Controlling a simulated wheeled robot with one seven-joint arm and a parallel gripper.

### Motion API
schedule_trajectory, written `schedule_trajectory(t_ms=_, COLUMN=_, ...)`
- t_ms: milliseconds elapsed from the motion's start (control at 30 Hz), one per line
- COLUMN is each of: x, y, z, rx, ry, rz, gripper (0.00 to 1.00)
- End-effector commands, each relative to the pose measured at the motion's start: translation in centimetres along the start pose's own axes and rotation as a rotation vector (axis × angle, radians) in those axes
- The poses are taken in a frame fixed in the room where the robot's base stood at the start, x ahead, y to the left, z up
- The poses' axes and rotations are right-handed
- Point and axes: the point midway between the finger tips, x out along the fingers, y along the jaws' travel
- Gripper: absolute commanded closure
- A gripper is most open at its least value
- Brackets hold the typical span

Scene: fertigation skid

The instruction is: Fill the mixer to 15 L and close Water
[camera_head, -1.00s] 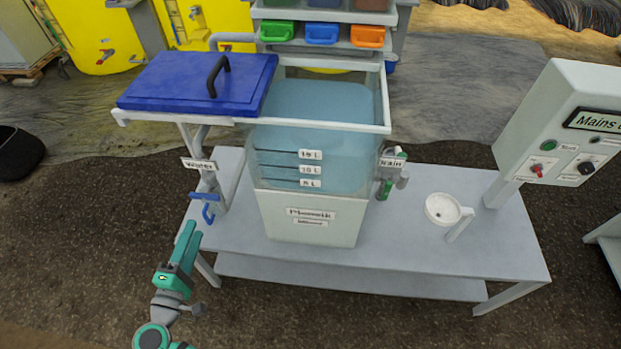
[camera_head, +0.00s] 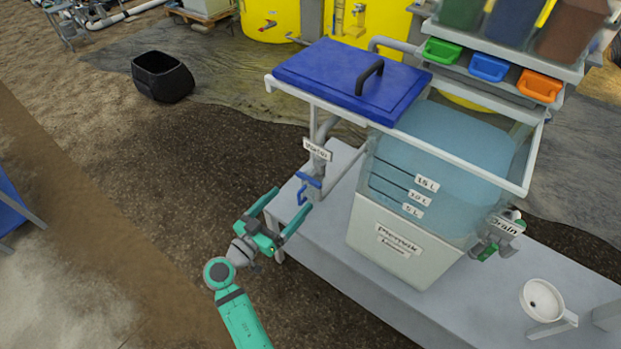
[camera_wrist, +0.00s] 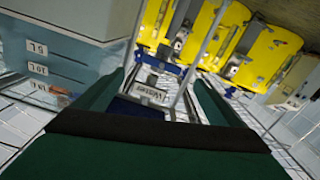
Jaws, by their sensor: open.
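The clear mixer tank (camera_head: 400,205) stands on the bench with 15 L, 10 L and 5 L marks. Its bluish contents appear to reach above the 15 L line; the exact surface is hard to tell. The Water valve has a blue handle (camera_head: 303,190) under its Water label (camera_head: 317,149), left of the tank. The handle (camera_wrist: 160,66) and label (camera_wrist: 150,93) also show in the wrist view, between the fingers. My gripper (camera_head: 292,200) is open, its fingertips close to the handle. I cannot tell whether they touch it. Flow inside the pipe is not visible.
A blue lid (camera_head: 345,80) with a black handle sits above the valve. The Drain valve (camera_head: 490,242) and a white dish (camera_head: 542,300) are to the right. A black bucket (camera_head: 162,78) stands on the ground behind. Ground left of the bench is clear.

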Motion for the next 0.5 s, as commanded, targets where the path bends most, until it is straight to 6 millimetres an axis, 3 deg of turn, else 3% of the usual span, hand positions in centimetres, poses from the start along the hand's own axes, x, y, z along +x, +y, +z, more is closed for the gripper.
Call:
schedule_trajectory(t_ms=100, x=0.0, y=-0.3, z=-0.1, rx=0.138, ry=0.001, rz=-0.004, gripper=0.11)
schedule_trajectory(t_ms=267, x=0.1, y=-0.4, z=-0.2, rx=0.218, ry=0.000, rz=-0.006, gripper=0.11)
schedule_trajectory(t_ms=500, x=3.0, y=-0.1, z=-0.1, rx=0.223, ry=-0.001, rz=0.003, gripper=0.11)
